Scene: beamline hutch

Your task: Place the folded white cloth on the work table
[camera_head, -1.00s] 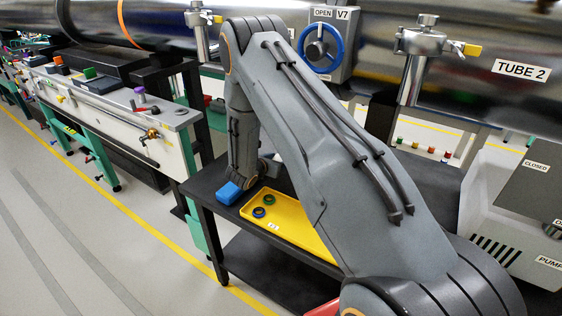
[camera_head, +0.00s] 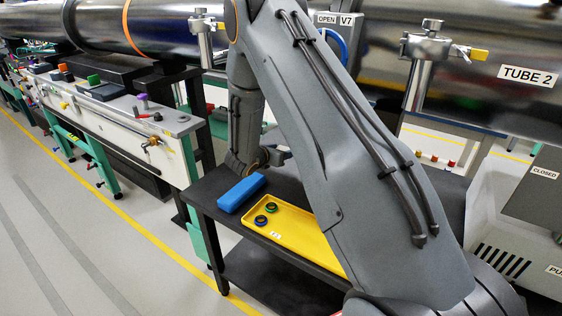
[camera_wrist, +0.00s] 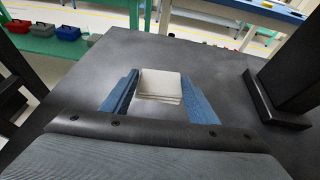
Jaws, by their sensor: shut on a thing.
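The folded white cloth (camera_wrist: 160,84) shows in the wrist view as a small square stack of layers between the two blue fingers. My gripper (camera_wrist: 159,79) is shut on it. The dark grey work table (camera_wrist: 85,70) lies below, with bare surface around the cloth. I cannot tell whether the cloth touches the tabletop.
A blue block (camera_head: 240,193) and a yellow tray (camera_head: 300,239) with two small rings stand at the table's front edge. A dark post with a foot (camera_wrist: 283,105) stands right in the wrist view. A steel tube (camera_head: 490,60) runs behind, above the table.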

